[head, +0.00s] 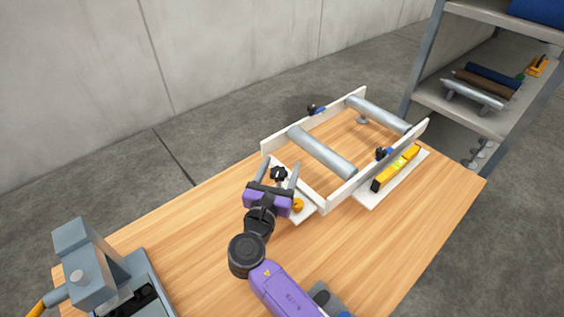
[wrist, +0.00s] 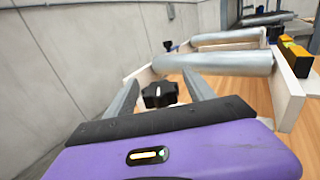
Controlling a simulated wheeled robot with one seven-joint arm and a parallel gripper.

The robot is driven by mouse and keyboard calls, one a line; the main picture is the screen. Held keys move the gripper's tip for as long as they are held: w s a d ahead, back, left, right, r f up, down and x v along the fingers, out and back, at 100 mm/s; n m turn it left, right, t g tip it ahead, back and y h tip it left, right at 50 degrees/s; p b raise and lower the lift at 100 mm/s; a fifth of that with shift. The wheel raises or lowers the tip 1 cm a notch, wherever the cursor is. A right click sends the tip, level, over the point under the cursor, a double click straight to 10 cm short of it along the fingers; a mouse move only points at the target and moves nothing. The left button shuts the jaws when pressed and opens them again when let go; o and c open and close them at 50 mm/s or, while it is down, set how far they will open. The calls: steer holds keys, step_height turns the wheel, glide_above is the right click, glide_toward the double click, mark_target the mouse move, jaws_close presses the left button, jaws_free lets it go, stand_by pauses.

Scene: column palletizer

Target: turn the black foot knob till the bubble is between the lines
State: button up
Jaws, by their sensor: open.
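The black foot knob (head: 278,173) stands at the near left end of the white frame with rollers. In the wrist view the knob (wrist: 160,94) shows between my two grey fingers. My gripper (head: 280,166) is open, with a finger on either side of the knob; I cannot tell whether either one touches it. A yellow level (head: 397,167) lies on the white plate at the frame's right side. Its end also shows in the wrist view (wrist: 296,58). The bubble and its lines are too small to read.
The white frame (head: 340,193) with two grey rollers (head: 322,153) stands on a wooden table (head: 400,235). An orange knob (head: 298,205) sits beside my gripper. A grey machine (head: 90,265) stands at the lower left. Shelves (head: 470,105) stand at the right.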

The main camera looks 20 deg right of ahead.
steer(key=shift+w+d, duration=0.4)
steer(key=shift+w, duration=0.15)
jaws_close()
steer(key=shift+m+g+h, duration=0.7)
steer(key=shift+h, duration=0.2)
steer(key=shift+s+d+m+g+h+b, duration=0.15)
steer(key=shift+s+m+g+h+b, duration=0.05)
steer(key=shift+m+g+h, duration=0.35)
steer(key=shift+s+d+m+g+h+b, duration=0.2)
steer(key=shift+m+g+h, duration=0.25)
steer(key=shift+g, duration=0.2)
jaws_free()
